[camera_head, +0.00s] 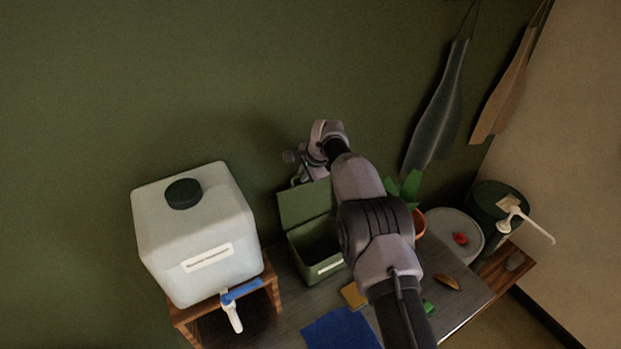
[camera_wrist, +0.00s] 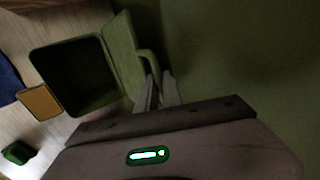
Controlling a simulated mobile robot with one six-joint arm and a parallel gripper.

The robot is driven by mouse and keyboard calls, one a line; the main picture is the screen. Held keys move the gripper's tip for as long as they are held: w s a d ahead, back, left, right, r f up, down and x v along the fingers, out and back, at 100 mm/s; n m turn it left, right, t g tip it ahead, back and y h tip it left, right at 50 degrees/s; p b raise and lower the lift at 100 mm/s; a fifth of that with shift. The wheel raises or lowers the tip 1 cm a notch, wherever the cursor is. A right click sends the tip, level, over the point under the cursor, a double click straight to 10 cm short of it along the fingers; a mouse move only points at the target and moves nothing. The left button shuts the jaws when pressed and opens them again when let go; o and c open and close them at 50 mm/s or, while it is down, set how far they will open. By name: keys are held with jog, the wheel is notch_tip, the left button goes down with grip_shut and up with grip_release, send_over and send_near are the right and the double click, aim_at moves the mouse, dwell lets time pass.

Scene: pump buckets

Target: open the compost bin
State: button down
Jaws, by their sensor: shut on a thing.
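The green compost bin (camera_head: 317,262) stands on the counter against the green wall, with a pale label on its front. Its lid (camera_head: 303,203) stands raised at the back, and the dark inside shows empty. In the wrist view the bin (camera_wrist: 95,98) is at upper left, with its lid (camera_wrist: 122,48) swung up and a loop handle (camera_wrist: 150,62) on the lid. My gripper (camera_head: 298,178) is behind the raised lid at its top edge. In the wrist view my gripper's fingers (camera_wrist: 160,88) are closed on the handle; the exact contact is dark.
A white water container (camera_head: 205,240) with a blue tap stands on a wooden stand at left. A blue cloth (camera_head: 340,328), a yellow sponge (camera_head: 354,295) and a plate (camera_head: 446,224) with a red item are on the counter. A dark green pump bucket (camera_head: 490,198) stands at right.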

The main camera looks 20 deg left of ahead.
jog(key=shift+f, duration=0.1)
jog(key=c, duration=1.6)
grip_release()
jog(key=shift+o, duration=0.4)
jog(key=shift+s, duration=0.1)
jog(key=shift+f, duration=0.1)
